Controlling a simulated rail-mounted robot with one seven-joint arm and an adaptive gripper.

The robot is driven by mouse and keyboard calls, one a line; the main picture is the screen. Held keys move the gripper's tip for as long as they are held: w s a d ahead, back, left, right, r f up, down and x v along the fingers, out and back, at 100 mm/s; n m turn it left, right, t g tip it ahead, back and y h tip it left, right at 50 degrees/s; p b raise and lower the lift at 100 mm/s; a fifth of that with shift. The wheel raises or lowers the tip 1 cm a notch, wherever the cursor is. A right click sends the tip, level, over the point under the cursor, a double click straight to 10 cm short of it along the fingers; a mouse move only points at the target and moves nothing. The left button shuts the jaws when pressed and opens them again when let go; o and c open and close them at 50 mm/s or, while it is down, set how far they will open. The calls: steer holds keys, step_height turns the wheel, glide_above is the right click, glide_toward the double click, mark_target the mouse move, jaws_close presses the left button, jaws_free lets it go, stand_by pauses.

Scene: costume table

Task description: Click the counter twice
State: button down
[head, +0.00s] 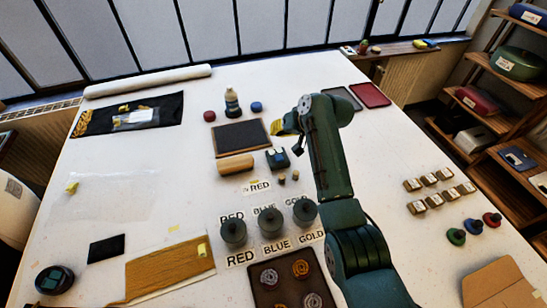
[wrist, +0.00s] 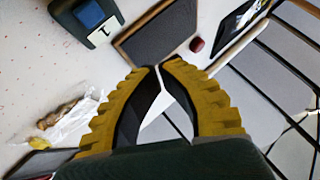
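The counter (head: 278,158) is a small dark box on the white table, just right of the wooden roller. In the wrist view the counter (wrist: 78,12) is at the upper left, partly cut off by the frame edge. It has a blue button on top and a white panel with a dark mark like a 1. My gripper (head: 283,128) hangs above the table, beyond the counter and apart from it. In the wrist view its yellow ribbed fingers (wrist: 160,67) meet at the tips, with nothing held between them.
A dark framed board (head: 241,138) lies behind the roller (head: 236,165). Three grey-green lidded pots (head: 271,223) stand in front of the counter by RED, BLUE and GOLD labels. A bottle (head: 232,103) stands at the back. Small stamps (head: 437,190) sit at the right.

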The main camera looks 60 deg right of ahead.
mark_target(277, 157)
steer(key=shift+f, duration=0.1)
step_height(277, 157, down, 8)
steer(key=b, duration=0.7)
steer(key=shift+a, duration=0.1)
steer(key=shift+f, duration=0.35)
steer(key=shift+f, duration=0.15)
stand_by(0.7)
steer(key=shift+f, duration=0.25)
steer(key=shift+f+b, duration=0.3)
steer(key=shift+f, duration=0.25)
stand_by(0.8)
steer(key=shift+r+p, duration=0.85)
steer(key=shift+r, duration=0.05)
steer(key=shift+r, duration=0.1)
